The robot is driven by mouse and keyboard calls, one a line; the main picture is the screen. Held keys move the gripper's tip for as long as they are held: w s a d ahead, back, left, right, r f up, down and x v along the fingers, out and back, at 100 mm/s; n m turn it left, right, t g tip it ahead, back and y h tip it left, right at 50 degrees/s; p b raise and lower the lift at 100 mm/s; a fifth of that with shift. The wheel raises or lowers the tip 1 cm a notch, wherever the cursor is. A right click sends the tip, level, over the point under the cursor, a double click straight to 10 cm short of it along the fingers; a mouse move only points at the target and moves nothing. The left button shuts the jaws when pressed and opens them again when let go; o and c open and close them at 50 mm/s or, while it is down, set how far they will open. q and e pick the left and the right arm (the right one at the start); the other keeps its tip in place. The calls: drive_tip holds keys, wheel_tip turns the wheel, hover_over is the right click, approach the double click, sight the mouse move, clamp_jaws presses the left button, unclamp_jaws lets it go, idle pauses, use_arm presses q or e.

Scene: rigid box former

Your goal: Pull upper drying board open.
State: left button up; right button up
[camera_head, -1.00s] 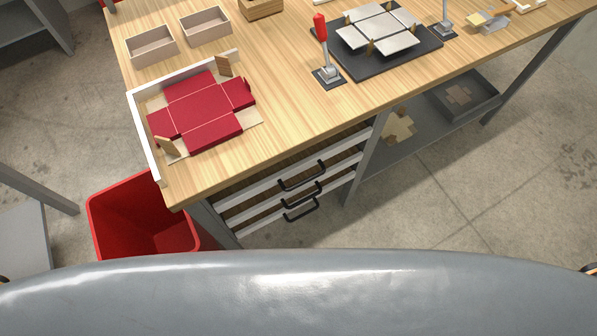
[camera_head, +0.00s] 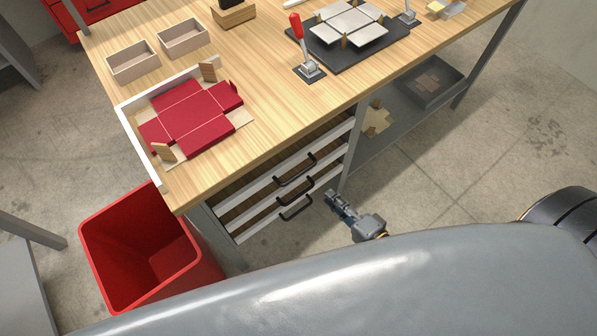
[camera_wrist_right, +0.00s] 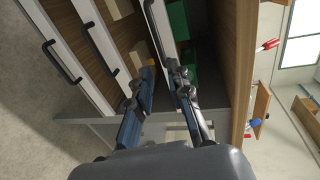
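The upper drying board (camera_head: 330,140) is the top one of a stack of white-edged boards under the table. Its black handle (camera_head: 296,169) shows in front of it, with the handles of two lower boards below. The boards look pushed in. My right gripper (camera_head: 331,197) is to the right of the handles, apart from them in the head view. In the right wrist view, my right gripper (camera_wrist_right: 162,72) has its two fingers spread with a gap between them. The upper handle (camera_wrist_right: 154,32) lies beyond the fingertips there, slightly left. My left gripper is out of view.
The wooden table (camera_head: 265,125) holds a red box blank (camera_head: 195,115), two small trays and a black plate with a red-handled clamp. A red bin (camera_head: 150,245) stands at its left leg. A grey shelf (camera_head: 400,110) is right of the boards. The floor on the right is clear.

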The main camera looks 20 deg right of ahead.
sight(303, 170)
drive_tip(key=x, duration=1.3)
drive_tip(key=shift+d, duration=0.1)
clamp_jaws()
drive_tip(key=shift+f, duration=0.1)
